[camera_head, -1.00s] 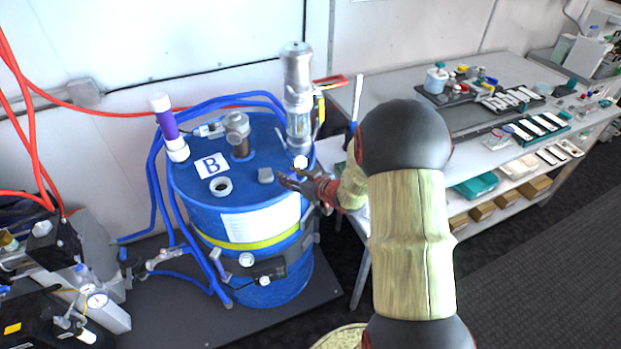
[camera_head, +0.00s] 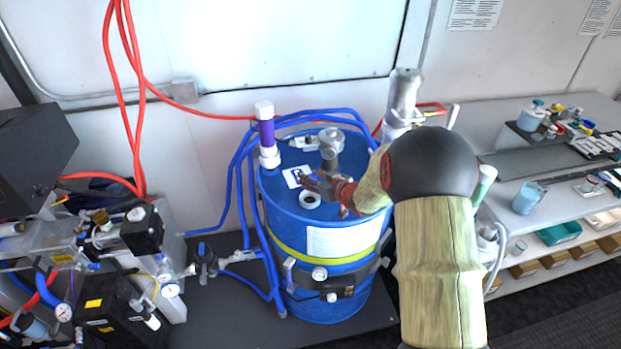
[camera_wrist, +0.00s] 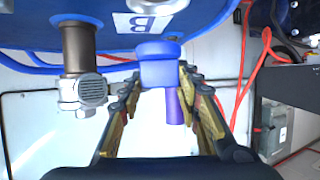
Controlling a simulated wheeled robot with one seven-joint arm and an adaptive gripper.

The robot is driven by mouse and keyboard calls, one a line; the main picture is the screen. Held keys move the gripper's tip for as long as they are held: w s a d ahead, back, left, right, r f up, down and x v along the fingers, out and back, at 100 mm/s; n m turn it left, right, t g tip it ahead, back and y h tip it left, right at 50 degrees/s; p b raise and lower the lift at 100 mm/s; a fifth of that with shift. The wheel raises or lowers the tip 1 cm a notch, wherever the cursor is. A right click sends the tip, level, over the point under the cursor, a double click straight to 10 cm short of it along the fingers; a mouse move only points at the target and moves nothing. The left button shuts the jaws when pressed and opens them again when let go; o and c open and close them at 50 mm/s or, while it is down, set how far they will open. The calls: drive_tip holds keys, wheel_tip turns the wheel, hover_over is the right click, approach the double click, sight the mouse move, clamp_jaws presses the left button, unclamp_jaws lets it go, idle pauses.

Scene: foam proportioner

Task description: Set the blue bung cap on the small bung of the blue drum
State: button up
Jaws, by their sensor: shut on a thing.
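The blue drum (camera_head: 290,225) stands upright, with a white label marked B on its top. A white ring-shaped bung (camera_head: 310,200) is on the drum top, just below my gripper in the head view; I cannot tell whether it is the small bung. My gripper (camera_head: 312,182) is over the drum top near the label. In the wrist view, my gripper (camera_wrist: 160,85) is shut on the blue bung cap (camera_wrist: 158,68). The drum (camera_wrist: 210,15) shows beyond it. The cap cannot be made out in the head view, and my arm hides the drum top's right part.
A metal pipe fitting (camera_head: 331,145) rises from the drum top behind my gripper. Blue hoses (camera_head: 240,190) run along the left. A cluttered bench (camera_head: 550,160) is at right.

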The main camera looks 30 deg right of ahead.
wheel_tip(320, 180, down, 5)
drive_tip(key=b, duration=0.3)
drive_tip(key=shift+w+a+b, duration=0.1)
drive_tip(key=shift+a+b, duration=0.05)
drive_tip(key=shift+b, duration=0.2)
drive_tip(key=shift+f, duration=0.65)
idle(1.5)
drive_tip(key=o, duration=0.9)
drive_tip(key=shift+c, duration=0.2)
drive_tip(key=shift+p+v, duration=1.95)
drive_tip(key=shift+v, duration=2.15)
drive_tip(key=shift+p+v, duration=0.75)
drive_tip(key=shift+v, duration=0.75)
drive_tip(key=shift+w, duration=0.1)
drive_tip(key=shift+r, duration=0.15)
